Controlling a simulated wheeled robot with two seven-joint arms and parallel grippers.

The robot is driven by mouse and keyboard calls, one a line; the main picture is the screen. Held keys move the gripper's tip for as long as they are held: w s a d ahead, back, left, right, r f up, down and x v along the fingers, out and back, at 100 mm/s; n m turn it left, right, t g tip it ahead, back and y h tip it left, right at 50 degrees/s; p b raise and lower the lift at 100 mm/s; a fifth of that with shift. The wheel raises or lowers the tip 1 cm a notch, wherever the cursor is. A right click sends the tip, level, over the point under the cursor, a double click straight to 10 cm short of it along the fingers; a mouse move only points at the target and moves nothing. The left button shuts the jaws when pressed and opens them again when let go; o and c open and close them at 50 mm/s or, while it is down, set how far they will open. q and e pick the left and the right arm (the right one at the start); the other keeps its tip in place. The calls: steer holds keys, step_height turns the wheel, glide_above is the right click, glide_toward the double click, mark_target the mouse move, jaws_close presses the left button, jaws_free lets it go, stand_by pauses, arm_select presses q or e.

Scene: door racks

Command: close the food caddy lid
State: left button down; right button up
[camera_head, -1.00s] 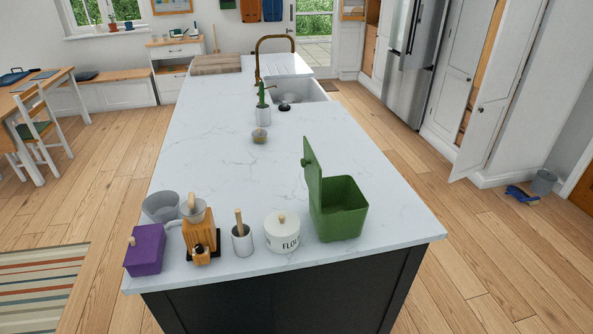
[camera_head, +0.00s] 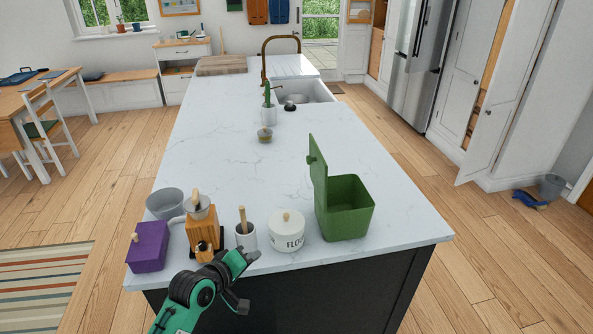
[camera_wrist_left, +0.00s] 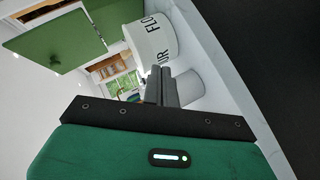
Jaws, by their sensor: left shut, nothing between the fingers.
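The green food caddy (camera_head: 347,209) stands near the right front corner of the island top. Its lid (camera_head: 318,172) is open and stands upright along the caddy's left side, with a small knob on its outer face. The caddy also shows at the upper left of the left wrist view (camera_wrist_left: 45,42), at a steep tilt. My left gripper (camera_head: 243,270) is in front of the island's front edge, left of the caddy and apart from it. Its fingers (camera_wrist_left: 161,90) are shut and empty. My right gripper is in neither view.
The white flour canister (camera_head: 287,231) stands between my left gripper and the caddy. A grey utensil pot (camera_head: 246,237), a wooden grinder (camera_head: 204,235) and a purple box (camera_head: 148,246) stand further left. The worktop behind the caddy is clear.

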arm_select(q)
steer(key=w+r+n+t+h, duration=0.2)
steer(key=w+r, duration=0.2)
steer(key=r, duration=0.4)
steer(key=w+r+n+t+h, duration=0.1)
steer(key=w+r+n, duration=0.25)
steer(key=r, duration=0.55)
steer(key=s+d+p+x, duration=0.1)
steer(key=p+x, duration=0.1)
steer(key=x, duration=0.5)
steer(key=d+p+x, duration=0.1)
steer(key=p+x, duration=0.2)
steer(key=x, duration=0.3)
steer(key=shift+d+r+m, duration=0.4)
steer(key=shift+d+m, duration=0.05)
steer(key=shift+d, duration=0.15)
steer(key=shift+w, duration=0.1)
